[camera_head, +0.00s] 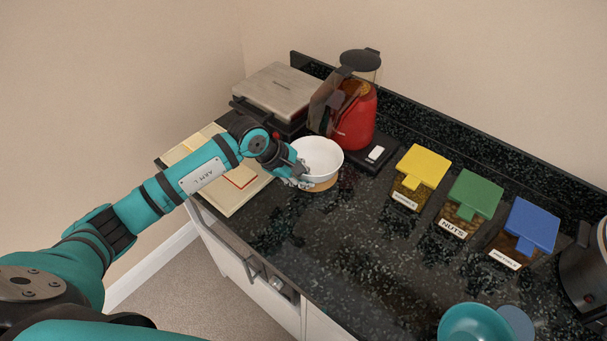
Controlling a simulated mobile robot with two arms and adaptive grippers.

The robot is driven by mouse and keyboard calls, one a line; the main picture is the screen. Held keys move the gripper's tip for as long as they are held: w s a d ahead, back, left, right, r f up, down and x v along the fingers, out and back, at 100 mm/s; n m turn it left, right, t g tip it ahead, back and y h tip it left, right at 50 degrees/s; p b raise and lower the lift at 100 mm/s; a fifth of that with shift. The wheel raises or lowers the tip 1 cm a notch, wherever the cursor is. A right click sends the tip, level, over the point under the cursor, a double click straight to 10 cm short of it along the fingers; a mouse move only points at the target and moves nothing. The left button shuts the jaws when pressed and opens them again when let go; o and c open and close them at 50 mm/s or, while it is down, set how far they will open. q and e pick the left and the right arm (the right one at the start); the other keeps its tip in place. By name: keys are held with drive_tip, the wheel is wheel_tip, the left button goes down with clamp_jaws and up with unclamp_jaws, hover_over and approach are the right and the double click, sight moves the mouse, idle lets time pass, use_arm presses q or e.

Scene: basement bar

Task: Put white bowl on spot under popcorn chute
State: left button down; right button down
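The white bowl (318,158) is upright in front of the red popcorn machine (354,113), over a round tan spot (325,186) on the dark counter. Part of the spot shows past the bowl's front edge. I cannot tell whether the bowl rests on it or is just above. My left gripper (298,178) is at the bowl's left front side, with its fingers at the rim and wall. The fingers are small and partly hidden, but they appear closed on the bowl's side. My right gripper is not in view.
Three lidded containers, yellow (424,165), green (473,194) and blue (531,224), stand to the right. A grey-topped appliance (277,90) is behind left, beside a cream board (231,198). A teal bowl (474,323) is at the front right. The middle counter is clear.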

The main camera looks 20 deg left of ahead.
use_arm(q)
drive_tip(key=c, duration=1.5)
unclamp_jaws()
drive_tip(key=shift+b+v, duration=1.4)
drive_tip(key=shift+v, duration=4.65)
